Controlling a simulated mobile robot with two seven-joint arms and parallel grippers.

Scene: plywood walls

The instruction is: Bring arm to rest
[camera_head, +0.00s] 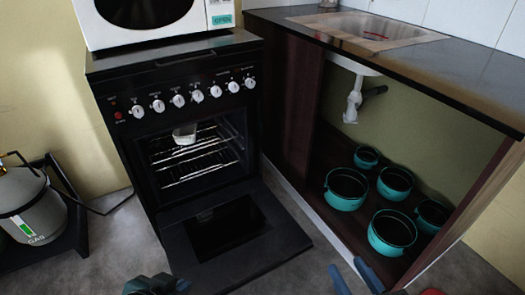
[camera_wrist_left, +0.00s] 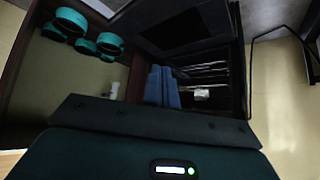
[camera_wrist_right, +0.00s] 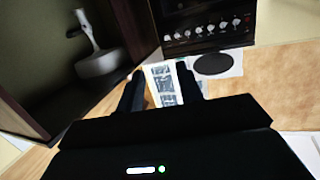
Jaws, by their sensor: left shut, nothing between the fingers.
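My left gripper (camera_wrist_left: 161,72) shows in the left wrist view with its two blue fingers side by side, shut and empty. In the head view only a teal part of my left arm shows at the bottom edge, in front of the open oven door. My right gripper (camera_wrist_right: 160,72) shows in the right wrist view with its dark fingers spread apart and nothing held. Its blue fingers also reach up at the bottom of the head view (camera_head: 354,268), in front of the cabinet.
The oven (camera_head: 190,110) stands with its door (camera_head: 235,235) lowered and a white dish (camera_head: 184,134) on a rack. Several teal pots (camera_head: 346,190) stand in the open cabinet under the sink (camera_head: 365,28). A gas bottle (camera_head: 30,205) stands left. Grey floor lies between bottle and oven.

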